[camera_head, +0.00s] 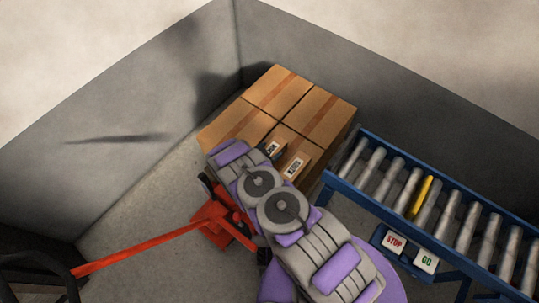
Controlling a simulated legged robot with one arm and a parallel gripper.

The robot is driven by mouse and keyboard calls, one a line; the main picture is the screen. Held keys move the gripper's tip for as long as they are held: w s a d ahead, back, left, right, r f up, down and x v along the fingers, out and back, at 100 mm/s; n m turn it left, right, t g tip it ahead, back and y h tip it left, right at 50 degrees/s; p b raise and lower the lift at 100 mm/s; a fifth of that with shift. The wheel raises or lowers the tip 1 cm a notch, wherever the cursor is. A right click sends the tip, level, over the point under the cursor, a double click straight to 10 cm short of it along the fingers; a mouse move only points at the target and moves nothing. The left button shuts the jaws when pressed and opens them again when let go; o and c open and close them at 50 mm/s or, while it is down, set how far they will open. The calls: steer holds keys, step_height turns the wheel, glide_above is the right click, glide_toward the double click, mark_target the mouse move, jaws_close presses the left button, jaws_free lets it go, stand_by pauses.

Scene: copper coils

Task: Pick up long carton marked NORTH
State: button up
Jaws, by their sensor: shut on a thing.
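Brown cartons with tan tape (297,105) stand packed together in the corner. A carton with a white label (293,168) faces me at the front of the stack. The label's dark print is too small to read surely, so I cannot confirm NORTH. My grey and purple arm crosses in front of the cartons and hides their lower left parts. My gripper (273,149) shows only as a small dark part beyond the arm, against the front cartons. It is shut on a carton there, but the contact itself is mostly hidden.
A blue-framed roller conveyor (452,189) with one yellow roller stands at the right, close to the cartons. STOP (394,241) and GO (427,261) signs hang on its side. A red pallet jack (150,247) lies left of my arm. Grey walls (150,130) enclose the corner.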

steer(key=c, duration=0.3)
steer(key=shift+r, duration=0.1)
